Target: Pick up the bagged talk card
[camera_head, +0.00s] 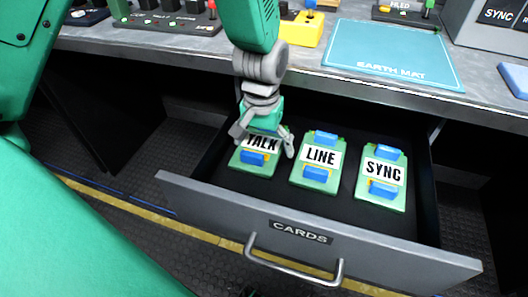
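The talk card (242,168) is a green card with a white TALK label and a blue block, lying at the left of the open CARDS drawer (212,186). I cannot make out its bag clearly. My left gripper (264,143) reaches down over it with its fingers spread, one at each side of the label. The gripper hides the card's far part. I cannot tell whether the fingers touch it. A LINE card (319,157) lies in the middle and a SYNC card (382,179) at the right. My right gripper is out of view.
The drawer front with its handle (296,272) sticks out below the grey worktop. On the worktop lie a blue EARTH MAT (390,50), a yellow item (303,30) and control panels (165,20). The drawer floor near its front is bare.

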